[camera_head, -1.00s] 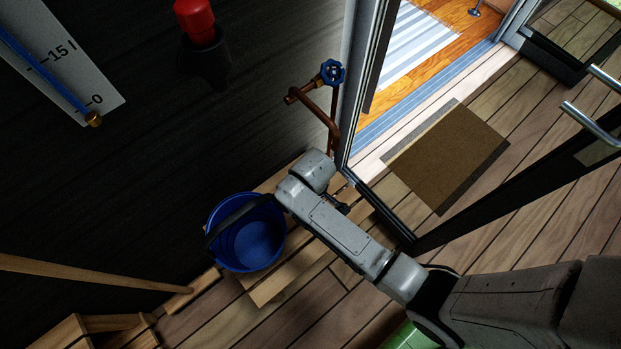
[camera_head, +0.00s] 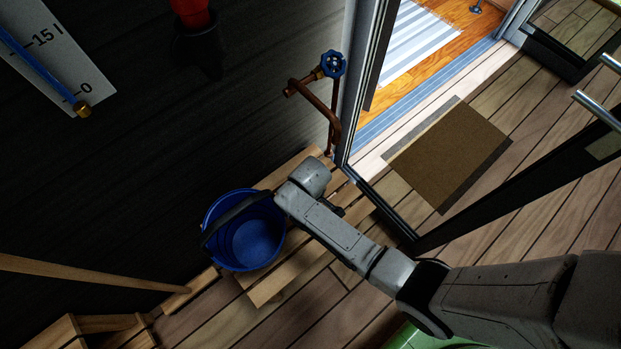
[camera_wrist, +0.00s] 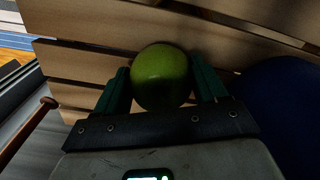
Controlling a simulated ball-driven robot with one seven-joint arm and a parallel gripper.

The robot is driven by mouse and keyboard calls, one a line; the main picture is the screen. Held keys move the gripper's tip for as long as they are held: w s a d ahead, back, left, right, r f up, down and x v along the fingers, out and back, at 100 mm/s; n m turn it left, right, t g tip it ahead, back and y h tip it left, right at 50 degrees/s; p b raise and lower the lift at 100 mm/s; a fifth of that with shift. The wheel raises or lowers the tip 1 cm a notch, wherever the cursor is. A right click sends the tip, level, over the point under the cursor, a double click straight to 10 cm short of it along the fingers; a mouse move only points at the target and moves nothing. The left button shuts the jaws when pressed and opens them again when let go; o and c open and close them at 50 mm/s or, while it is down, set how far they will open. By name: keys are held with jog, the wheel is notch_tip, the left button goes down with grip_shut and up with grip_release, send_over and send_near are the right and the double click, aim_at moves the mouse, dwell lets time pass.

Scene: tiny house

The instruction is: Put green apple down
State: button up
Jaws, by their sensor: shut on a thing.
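The green apple (camera_wrist: 161,77) is between the two green fingers of my gripper (camera_wrist: 163,84) in the wrist view. My gripper is shut on it. Wooden slats (camera_wrist: 95,62) show behind the apple; I cannot tell whether it touches them. In the head view my arm reaches down over the slatted wooden platform (camera_head: 272,288), to the right of the blue bucket. The apple and the fingers are hidden behind my arm there.
The blue bucket (camera_head: 250,240) stands on the platform close to my gripper; it also shows in the wrist view (camera_wrist: 284,105). A copper pipe with a blue valve (camera_head: 332,64) rises behind. A brown doormat (camera_head: 447,152) lies by the open doorway at the right.

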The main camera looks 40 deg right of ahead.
jog(key=o, duration=1.1)
jog(key=shift+f, duration=0.1)
